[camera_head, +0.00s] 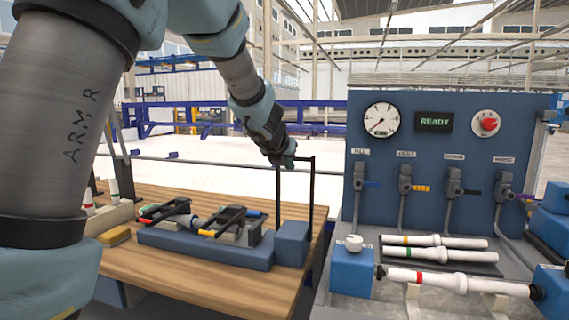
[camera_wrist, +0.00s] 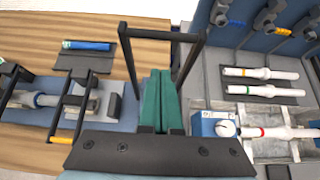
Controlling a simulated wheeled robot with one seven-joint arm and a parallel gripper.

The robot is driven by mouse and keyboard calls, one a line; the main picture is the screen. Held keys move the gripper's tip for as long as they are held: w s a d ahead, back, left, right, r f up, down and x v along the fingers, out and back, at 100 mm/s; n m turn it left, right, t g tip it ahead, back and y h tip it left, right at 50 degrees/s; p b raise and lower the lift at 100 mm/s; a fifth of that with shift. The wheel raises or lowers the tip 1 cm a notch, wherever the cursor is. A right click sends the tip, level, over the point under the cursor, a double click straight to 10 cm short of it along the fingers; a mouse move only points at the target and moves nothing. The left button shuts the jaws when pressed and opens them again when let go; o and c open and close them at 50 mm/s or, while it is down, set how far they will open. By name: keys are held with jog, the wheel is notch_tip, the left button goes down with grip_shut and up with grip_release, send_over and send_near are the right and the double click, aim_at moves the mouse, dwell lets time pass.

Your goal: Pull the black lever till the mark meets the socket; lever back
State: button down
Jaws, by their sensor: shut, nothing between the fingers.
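The black lever (camera_head: 312,190) is an upright two-post frame with a crossbar, at the right end of the blue jig (camera_head: 205,248) on the wooden bench. It also shows in the wrist view (camera_wrist: 164,29). My gripper (camera_head: 290,160) is at the crossbar's height, near its left part; contact cannot be told. In the wrist view its green fingers (camera_wrist: 158,74) are shut together and empty, appearing between the two posts. A grey pipe (camera_wrist: 38,99) lies in the jig, under black clamp frames (camera_head: 228,220). The mark and the socket cannot be made out clearly.
A blue panel (camera_head: 435,140) with a gauge, a READY display (camera_head: 434,122) and several valves stands at right. White banded pipes (camera_head: 440,254) lie before it. A blue block with a white knob (camera_head: 353,244) stands right of the bench. Bare wood (camera_head: 190,290) lies in front of the jig.

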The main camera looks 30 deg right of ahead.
jog(key=shift+w+d+r+p, duration=0.25)
jog(key=shift+w+d+p, duration=0.25)
jog(key=shift+w+d, duration=0.2)
jog(key=shift+w+d+r+p, duration=0.2)
jog(key=shift+w+d+p, duration=0.35)
jog(key=shift+w, duration=0.15)
